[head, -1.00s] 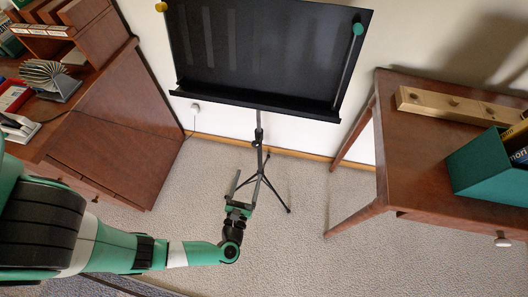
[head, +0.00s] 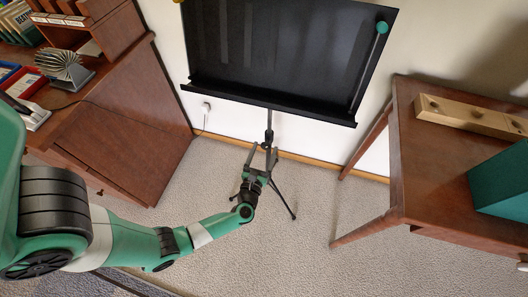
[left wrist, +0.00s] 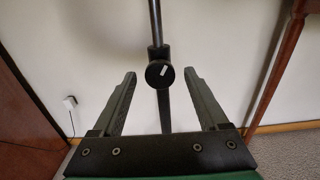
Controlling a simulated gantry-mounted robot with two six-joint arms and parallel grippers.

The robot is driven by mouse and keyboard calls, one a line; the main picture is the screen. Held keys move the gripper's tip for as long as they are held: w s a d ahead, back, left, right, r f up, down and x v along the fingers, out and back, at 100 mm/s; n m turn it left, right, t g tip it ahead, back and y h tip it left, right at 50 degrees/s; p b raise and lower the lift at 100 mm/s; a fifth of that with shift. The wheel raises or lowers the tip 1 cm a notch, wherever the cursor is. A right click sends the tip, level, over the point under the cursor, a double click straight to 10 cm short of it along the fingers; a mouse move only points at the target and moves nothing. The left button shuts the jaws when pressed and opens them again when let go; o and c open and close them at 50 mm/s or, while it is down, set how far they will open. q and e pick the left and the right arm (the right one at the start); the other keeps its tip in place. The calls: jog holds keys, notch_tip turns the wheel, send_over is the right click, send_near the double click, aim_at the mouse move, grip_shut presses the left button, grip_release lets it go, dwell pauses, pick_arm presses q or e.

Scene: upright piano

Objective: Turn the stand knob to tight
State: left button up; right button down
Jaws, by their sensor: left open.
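The black music stand (head: 270,60) stands upright in front of the wall. Its round black knob with a white mark is on the post and shows in the left wrist view as the stand knob (left wrist: 160,74). In the head view the stand knob (head: 267,146) is small. My left gripper (head: 262,155) is open and empty at the post, below the desk of the stand. In the left wrist view its two fingers (left wrist: 158,88) lie on either side of the knob's line, apart from it. Whether the knob is between the tips in depth is unclear. My right gripper is not in view.
A brown desk (head: 125,125) with books and trays stands at the left. A wooden table (head: 430,165) with a peg rail (head: 470,117) and a green box (head: 505,180) is at the right. The tripod legs (head: 284,196) spread on the carpet.

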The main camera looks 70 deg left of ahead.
pick_arm(q)
grip_shut()
dwell(0.3)
